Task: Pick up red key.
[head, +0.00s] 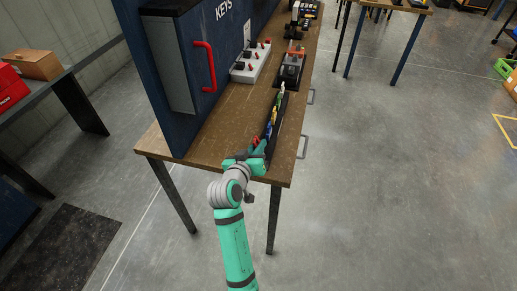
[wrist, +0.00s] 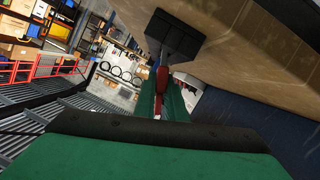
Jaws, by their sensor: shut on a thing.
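The red key (wrist: 161,80) shows in the wrist view as a narrow red piece between the green fingers of my gripper (wrist: 163,98). My gripper is shut on it. In the head view, my gripper (head: 258,152) is at the near end of the wooden workbench (head: 215,140), and a small red part of the key (head: 255,141) shows at the fingers. The rest of the key is hidden by the fingers. I cannot tell whether it touches the bench.
A dark tray (head: 274,137) with colourful items lies just beyond my gripper. Behind it are a white block with red-topped pieces (head: 251,64) and a dark stand (head: 290,68). A blue cabinet marked KEYS, with a red handle (head: 207,67), rises at the left.

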